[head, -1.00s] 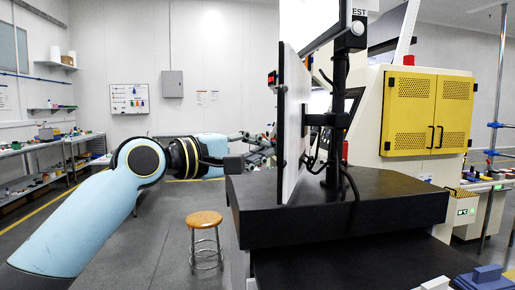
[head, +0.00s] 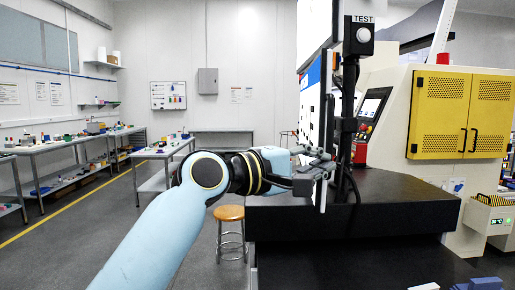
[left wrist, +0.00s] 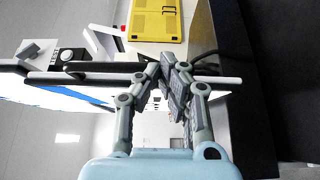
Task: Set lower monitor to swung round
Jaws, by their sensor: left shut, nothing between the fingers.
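The lower monitor (head: 312,112) is on a black post (head: 348,120) and shows at a steep slant, its light screen with blue at the top facing left. My left gripper (head: 320,166) is at the monitor's lower part in the head view and hides some of it. In the left wrist view the fingers (left wrist: 172,70) are shut with nothing between them. The monitor's pale edge (left wrist: 105,78) runs across behind the fingers, with the screen (left wrist: 70,99) beside it. I cannot tell whether the fingers touch the monitor. My right gripper is in neither view.
The post stands on a thick black slab (head: 400,200). An upper monitor (head: 316,28) hangs above, close to the lower one. A machine with yellow doors (head: 460,115) stands at right. A wooden stool (head: 229,213) is left of the slab. The floor at left is open.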

